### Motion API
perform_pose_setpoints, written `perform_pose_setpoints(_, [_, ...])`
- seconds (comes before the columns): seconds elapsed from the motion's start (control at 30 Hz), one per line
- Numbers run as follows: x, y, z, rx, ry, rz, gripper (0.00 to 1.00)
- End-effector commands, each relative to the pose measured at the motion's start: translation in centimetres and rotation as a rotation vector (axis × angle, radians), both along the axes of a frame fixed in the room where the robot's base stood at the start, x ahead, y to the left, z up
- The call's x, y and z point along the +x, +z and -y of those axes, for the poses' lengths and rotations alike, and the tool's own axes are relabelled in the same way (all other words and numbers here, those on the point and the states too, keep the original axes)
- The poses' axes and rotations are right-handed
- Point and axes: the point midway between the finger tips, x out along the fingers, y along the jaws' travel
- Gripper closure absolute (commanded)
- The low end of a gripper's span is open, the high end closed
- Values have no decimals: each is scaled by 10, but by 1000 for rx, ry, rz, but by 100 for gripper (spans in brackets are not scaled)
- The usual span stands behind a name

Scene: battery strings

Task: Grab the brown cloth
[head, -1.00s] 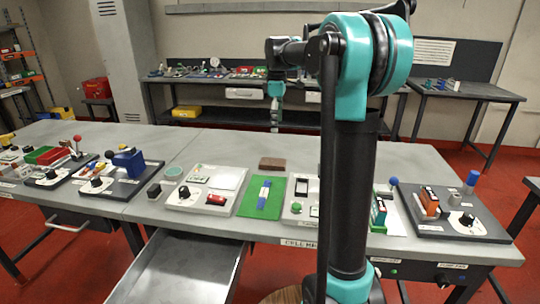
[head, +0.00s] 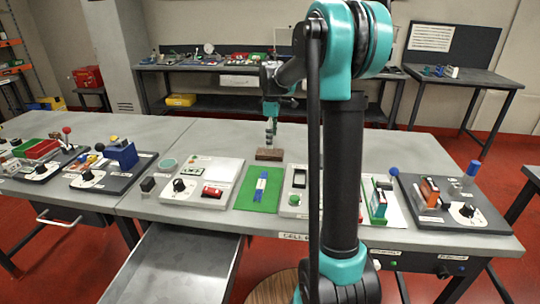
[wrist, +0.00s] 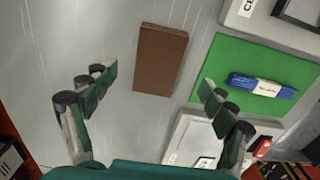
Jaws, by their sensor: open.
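The brown cloth (head: 269,154) is a small flat brown block shape on the grey table, behind the green mat. In the wrist view the brown cloth (wrist: 161,58) lies on bare table, ahead of and between my fingers. My gripper (head: 271,133) is above and just behind the cloth in the head view. In the wrist view my gripper (wrist: 153,93) is open, its green fingers spread wide with nothing between the tips. The cloth looks apart from both fingers.
A green mat (head: 242,197) with a blue bundle (head: 260,188) lies close in front of the cloth. A white panel with a knob (head: 200,184) is to its left. Other panels stand right. An open metal drawer (head: 180,262) juts out below. Table behind the cloth is clear.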

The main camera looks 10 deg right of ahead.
Motion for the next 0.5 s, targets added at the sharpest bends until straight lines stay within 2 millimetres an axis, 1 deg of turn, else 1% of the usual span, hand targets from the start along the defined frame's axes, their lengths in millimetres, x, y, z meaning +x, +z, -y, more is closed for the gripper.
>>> perform_pose_setpoints(0.13, [1,-10,0,0,0,0,16])
perform_pose_setpoints(0.33, [3,-39,-1,0,0,0,16])
perform_pose_setpoints(0.5, [3,-53,-1,0,0,0,16])
